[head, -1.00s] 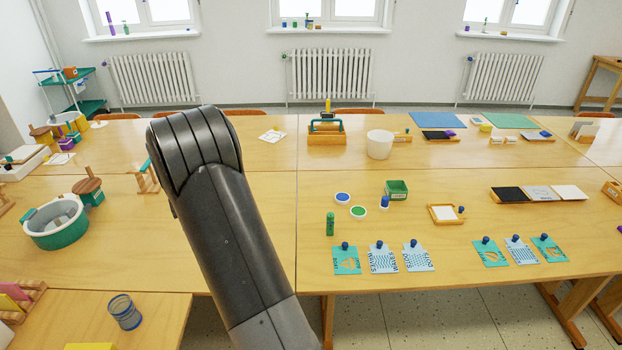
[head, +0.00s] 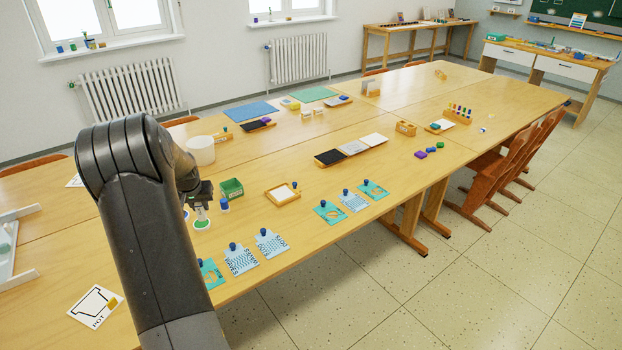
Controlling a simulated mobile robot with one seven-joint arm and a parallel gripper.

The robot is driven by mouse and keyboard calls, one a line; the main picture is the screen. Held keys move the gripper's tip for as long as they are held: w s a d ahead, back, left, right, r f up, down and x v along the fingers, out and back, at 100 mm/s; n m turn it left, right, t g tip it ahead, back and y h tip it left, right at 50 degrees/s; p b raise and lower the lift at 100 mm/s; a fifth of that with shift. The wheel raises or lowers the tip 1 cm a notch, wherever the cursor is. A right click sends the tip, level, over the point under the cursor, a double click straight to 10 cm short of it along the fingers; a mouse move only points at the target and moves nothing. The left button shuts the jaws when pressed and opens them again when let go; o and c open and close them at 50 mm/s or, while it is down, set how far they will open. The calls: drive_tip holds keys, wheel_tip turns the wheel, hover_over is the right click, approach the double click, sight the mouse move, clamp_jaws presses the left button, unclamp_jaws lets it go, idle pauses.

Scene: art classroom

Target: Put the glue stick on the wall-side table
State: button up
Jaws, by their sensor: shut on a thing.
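My gripper (head: 200,192) is partly in view beside my arm, above the near table among the small dishes. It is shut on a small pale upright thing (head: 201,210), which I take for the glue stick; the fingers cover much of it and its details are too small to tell. A green dish (head: 202,225) lies just below it in the picture. A narrow wooden table (head: 420,27) stands against the far wall at the upper right, with several small things on it, and looks like the wall-side table. It is well away from my gripper.
The large joined tables (head: 470,145) fill the middle. A green box (head: 231,189) and a blue-topped small thing (head: 224,204) stand close right of my gripper. Chairs (head: 500,165) line the right edge. The floor (head: 450,270) at the front right is clear. A drawer desk (head: 545,65) stands far right.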

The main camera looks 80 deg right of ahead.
drive_tip(key=s+d+m+g, duration=0.15)
drive_tip(key=s+d, duration=0.25)
drive_tip(key=s, duration=0.5)
drive_tip(key=s+d+m, duration=0.2)
drive_tip(key=s+d, duration=0.2)
drive_tip(key=s, duration=0.6)
drive_tip(key=w+f, duration=0.2)
drive_tip(key=w, duration=0.2)
drive_tip(key=w+f, duration=0.2)
drive_tip(key=w, duration=0.2)
drive_tip(key=w+d+f, duration=0.1)
drive_tip(key=w+f, duration=0.1)
drive_tip(key=w, duration=0.2)
drive_tip(key=shift+f, duration=2.3)
drive_tip(key=shift+f, duration=0.15)
drive_tip(key=o, duration=1)
